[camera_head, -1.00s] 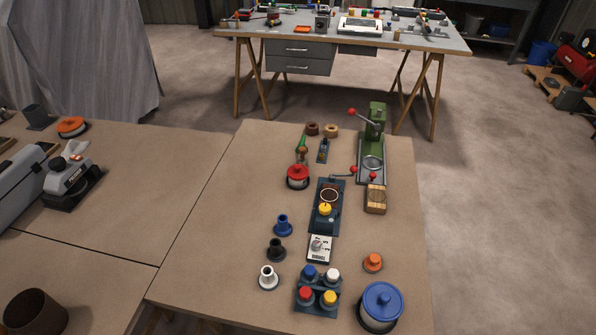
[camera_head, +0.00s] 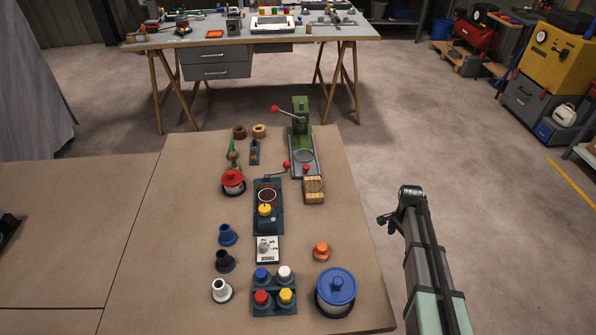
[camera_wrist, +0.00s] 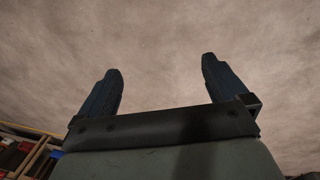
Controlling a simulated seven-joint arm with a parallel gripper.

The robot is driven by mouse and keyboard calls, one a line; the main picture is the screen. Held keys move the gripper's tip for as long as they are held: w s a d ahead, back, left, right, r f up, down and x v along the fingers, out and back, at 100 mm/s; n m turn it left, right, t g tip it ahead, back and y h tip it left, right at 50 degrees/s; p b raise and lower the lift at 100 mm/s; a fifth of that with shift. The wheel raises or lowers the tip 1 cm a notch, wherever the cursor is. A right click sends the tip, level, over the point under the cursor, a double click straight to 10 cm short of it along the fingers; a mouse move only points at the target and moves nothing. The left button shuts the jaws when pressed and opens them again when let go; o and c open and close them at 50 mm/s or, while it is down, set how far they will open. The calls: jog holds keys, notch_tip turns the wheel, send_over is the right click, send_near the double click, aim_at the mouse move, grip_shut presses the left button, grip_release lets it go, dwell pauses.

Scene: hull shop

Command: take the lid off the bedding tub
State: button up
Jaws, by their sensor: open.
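A round tub (camera_head: 336,312) with a blue lid (camera_head: 338,285) and a blue knob stands at the near right corner of the brown table. The lid sits on the tub. A smaller pot with a red knobbed lid (camera_head: 233,180) stands farther back on the left; no label tells which is the bedding tub. My gripper (camera_head: 384,219) is beyond the table's right edge, behind and to the right of the blue-lidded tub and apart from it. In the wrist view its two dark fingers (camera_wrist: 160,66) are spread, with only floor between them.
An orange knobbed piece (camera_head: 321,251) stands just behind the blue-lidded tub. A rack with several coloured caps (camera_head: 273,310) is to its left. A green lever press (camera_head: 300,130) stands at the table's back right.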

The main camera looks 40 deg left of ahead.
jog(key=a+r+m, duration=0.1)
jog(key=a+r, duration=0.7)
jog(key=a, duration=0.1)
jog(key=a+r+m+t+y, duration=0.1)
jog(key=a+r, duration=0.8)
jog(key=a, duration=0.1)
jog(key=a+r+m+t, duration=0.1)
jog(key=a+r, duration=0.7)
jog(key=a, duration=0.2)
jog(key=shift+w+a+r, duration=0.15)
jog(key=shift+w+a, duration=0.05)
jog(key=shift+w, duration=0.2)
jog(key=s+a+r+m, duration=0.1)
jog(key=s+a+r, duration=0.3)
jog(key=s+a, duration=0.45)
jog(key=s+a+r+m+g, duration=0.1)
jog(key=s+a+r, duration=0.35)
jog(key=s, duration=0.75)
jog(key=s+a+r, duration=0.3)
jog(key=s+a, duration=0.4)
jog(key=s, duration=0.4)
send_over(231, 172)
jog(key=f, duration=0.7)
jog(key=shift+s+d+f, duration=0.1)
jog(key=shift+s+f, duration=0.2)
jog(key=shift+w+f, duration=0.2)
jog(key=shift+f, duration=2.5)
